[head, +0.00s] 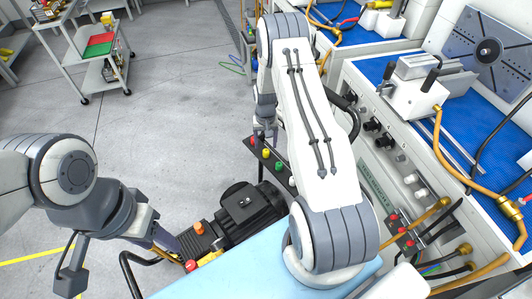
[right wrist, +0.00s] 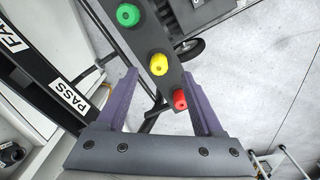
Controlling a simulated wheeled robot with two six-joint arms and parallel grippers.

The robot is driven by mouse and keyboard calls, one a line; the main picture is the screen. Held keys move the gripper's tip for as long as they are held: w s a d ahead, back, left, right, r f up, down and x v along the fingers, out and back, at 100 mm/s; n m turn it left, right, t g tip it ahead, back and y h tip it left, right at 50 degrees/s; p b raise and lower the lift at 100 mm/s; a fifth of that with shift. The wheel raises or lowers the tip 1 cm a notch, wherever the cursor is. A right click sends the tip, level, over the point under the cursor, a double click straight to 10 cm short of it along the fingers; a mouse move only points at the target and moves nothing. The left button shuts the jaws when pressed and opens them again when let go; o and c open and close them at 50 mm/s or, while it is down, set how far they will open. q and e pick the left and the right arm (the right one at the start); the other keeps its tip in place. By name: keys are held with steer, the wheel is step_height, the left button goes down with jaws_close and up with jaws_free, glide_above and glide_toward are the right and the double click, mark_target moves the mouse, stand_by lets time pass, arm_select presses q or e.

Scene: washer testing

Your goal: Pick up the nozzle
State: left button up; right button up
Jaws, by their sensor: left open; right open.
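Brass-coloured hose fittings lie along the workbench on the right of the head view, one (head: 464,249) at the lower right and another (head: 443,203) above it. I cannot tell which of them is the nozzle. My left gripper (head: 170,246) is low at the left, open, its purple fingers partly hidden beside the black machine. My right gripper (head: 266,133) is open beyond the arm's elbow, mostly hidden by the arm in the head view. In the right wrist view its two purple fingers (right wrist: 160,90) stand apart on either side of a dark button bar, with no nozzle between them.
The dark button bar (right wrist: 157,45) carries green, yellow and red knobs. A black motor-like machine (head: 243,208) stands beside a light blue surface (head: 240,277). The workbench (head: 375,165) with knobs and hoses fills the right. Open floor (head: 170,110) lies at the upper left, with carts beyond.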

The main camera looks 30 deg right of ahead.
mark_target(266, 150)
steer(key=shift+d+f+p, duration=0.1)
steer(key=shift+f+p, duration=0.55)
steer(key=shift+f, duration=2.15)
steer(key=shift+c, duration=0.3)
jaws_close()
steer(key=shift+w+r, duration=0.1)
